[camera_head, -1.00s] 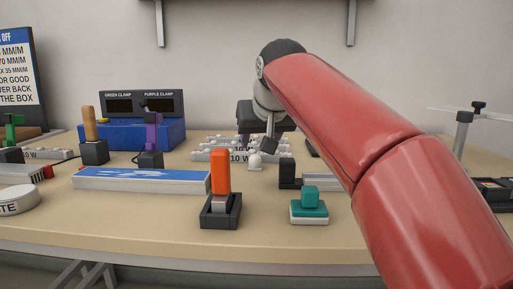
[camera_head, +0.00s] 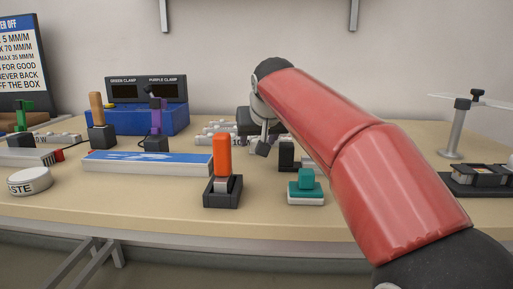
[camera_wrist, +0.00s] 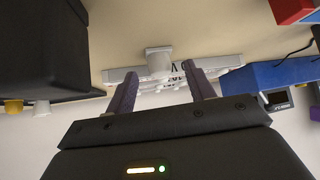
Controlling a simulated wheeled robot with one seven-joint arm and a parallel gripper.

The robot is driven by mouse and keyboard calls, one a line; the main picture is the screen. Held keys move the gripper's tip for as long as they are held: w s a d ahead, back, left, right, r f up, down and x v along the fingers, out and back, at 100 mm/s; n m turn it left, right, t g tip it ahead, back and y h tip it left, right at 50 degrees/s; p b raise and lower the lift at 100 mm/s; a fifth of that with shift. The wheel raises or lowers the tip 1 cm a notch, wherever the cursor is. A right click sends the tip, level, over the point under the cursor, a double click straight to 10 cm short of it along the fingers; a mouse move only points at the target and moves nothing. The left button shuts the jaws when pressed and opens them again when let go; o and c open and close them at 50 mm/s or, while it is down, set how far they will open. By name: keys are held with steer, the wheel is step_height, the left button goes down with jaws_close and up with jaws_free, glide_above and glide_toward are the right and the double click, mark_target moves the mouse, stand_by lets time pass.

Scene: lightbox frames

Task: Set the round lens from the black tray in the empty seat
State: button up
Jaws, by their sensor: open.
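My gripper (camera_wrist: 160,69) shows in the wrist view with two dark, purplish fingers spread apart and nothing visible between them. Beyond the fingers lie pale strips (camera_wrist: 218,62) with a white block (camera_wrist: 158,60). In the head view my gripper (camera_head: 262,146) is over the back middle of the table, partly hidden by my red arm. A black tray-like holder (camera_head: 455,186) with pale and dark pieces stands at the right edge.
An orange-handled black stand (camera_head: 222,160) and a teal-topped block (camera_head: 306,187) stand near the front. A blue-and-white box (camera_head: 148,163), a blue clamp unit (camera_head: 118,119) and a round white tin (camera_head: 30,181) are at left. The front strip of table is clear.

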steer(key=shift+x, duration=1.15)
steer(key=c, duration=1)
steer(key=shift+c, duration=0.2)
